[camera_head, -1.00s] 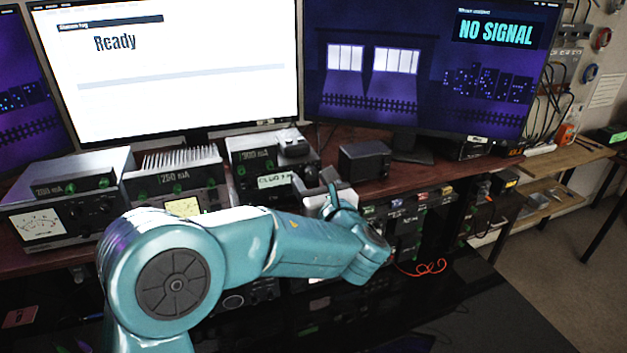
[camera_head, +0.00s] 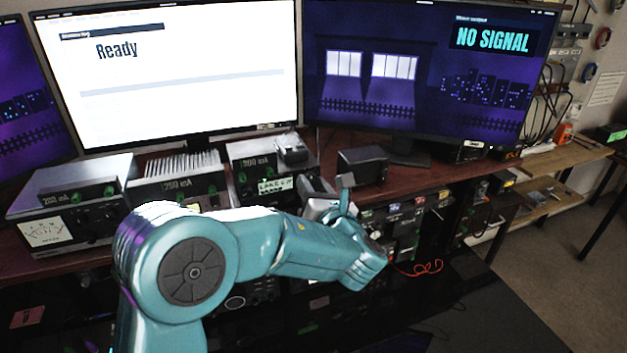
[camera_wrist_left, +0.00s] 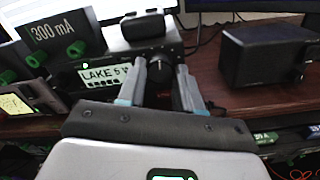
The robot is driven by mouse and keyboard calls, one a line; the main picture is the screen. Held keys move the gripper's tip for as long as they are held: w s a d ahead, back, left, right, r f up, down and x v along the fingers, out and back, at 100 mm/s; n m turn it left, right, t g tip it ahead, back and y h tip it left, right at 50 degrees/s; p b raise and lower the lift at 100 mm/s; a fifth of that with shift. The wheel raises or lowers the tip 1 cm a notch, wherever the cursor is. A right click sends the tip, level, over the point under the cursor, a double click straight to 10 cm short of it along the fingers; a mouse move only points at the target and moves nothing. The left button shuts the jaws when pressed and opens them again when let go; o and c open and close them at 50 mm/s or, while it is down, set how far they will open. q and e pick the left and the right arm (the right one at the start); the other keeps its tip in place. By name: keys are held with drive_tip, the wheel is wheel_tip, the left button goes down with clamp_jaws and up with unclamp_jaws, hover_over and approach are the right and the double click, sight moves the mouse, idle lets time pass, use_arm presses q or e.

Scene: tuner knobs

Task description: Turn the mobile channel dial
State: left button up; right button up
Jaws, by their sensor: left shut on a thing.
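The mobile radio unit (camera_head: 243,153) stands on the wooden desk, below the gap between the two monitors. Its small lit display (camera_wrist_left: 103,76) reads "LAKE 5 W" in the left wrist view; the display also shows in the head view (camera_head: 275,186). My left gripper (camera_wrist_left: 175,80) is at the right end of the unit's front, its two fingers on either side of a dark round dial (camera_wrist_left: 180,92). It is shut on this dial, which is partly hidden by the fingers. In the head view my arm hides the dial. My right gripper is in neither view.
A small black box (camera_wrist_left: 268,57) stands right of my gripper. Units marked 300 mA (camera_wrist_left: 58,32) and 250 mA (camera_head: 177,185) stand to the left. The left monitor (camera_head: 180,110) shows "Ready"; the right one (camera_head: 420,110) shows "NO SIGNAL".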

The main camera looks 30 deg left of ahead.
use_arm(q)
drive_tip(key=shift+m+p, duration=0.6)
drive_tip(key=shift+m, duration=0.3)
drive_tip(key=o, duration=1)
drive_tip(key=shift+o, duration=0.2)
drive_tip(key=b+v, duration=0.3)
drive_tip(key=v, duration=1.3)
drive_tip(key=shift+b, duration=0.3)
